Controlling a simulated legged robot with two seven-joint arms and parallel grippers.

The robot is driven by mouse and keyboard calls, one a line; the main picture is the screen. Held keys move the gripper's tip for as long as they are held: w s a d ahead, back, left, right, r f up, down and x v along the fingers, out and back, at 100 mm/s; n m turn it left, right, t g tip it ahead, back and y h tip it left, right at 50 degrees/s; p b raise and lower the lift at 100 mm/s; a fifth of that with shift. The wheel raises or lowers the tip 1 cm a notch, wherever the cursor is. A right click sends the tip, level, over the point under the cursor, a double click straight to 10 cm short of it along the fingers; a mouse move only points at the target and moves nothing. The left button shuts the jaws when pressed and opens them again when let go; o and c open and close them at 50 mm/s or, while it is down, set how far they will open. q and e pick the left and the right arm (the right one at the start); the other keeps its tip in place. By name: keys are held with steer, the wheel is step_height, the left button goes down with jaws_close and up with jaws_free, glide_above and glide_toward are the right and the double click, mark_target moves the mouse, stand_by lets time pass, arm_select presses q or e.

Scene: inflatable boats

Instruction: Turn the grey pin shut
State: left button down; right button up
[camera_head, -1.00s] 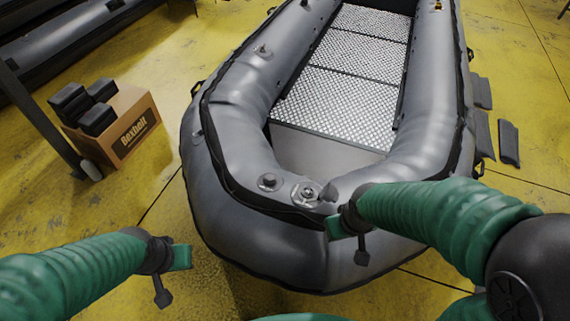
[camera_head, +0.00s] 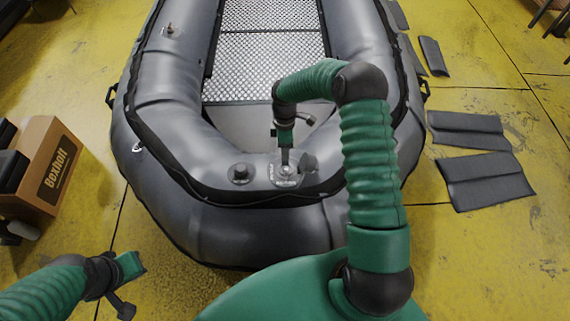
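The grey boat (camera_head: 165,95) lies ahead of me, its near end facing me. A round metal valve (camera_head: 286,173) sits in a pale plate on top of its near tube. The grey pin is too small to make out clearly in the valve. My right gripper (camera_head: 286,146) points down directly over the valve, its tip at or just above the valve's middle. I cannot tell whether its fingers are closed on the pin. A dark cap (camera_head: 308,163) stands beside the valve on the right. My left gripper (camera_head: 132,265) hangs low at the left, away from the boat; its finger gap is not visible.
A dark round knob (camera_head: 240,173) stands on the tube left of the valve. A cardboard box (camera_head: 53,170) with black items stands on the yellow floor at the left. Flat dark grey pads (camera_head: 485,180) lie on the floor at the right. The floor right of the boat is otherwise mostly clear.

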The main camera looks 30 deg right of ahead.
mark_target(286, 168)
steer(key=f, duration=0.7)
steer(key=shift+s+f, duration=0.15)
steer(key=shift+s, duration=0.25)
steer(key=shift+c, duration=0.2)
jaws_close()
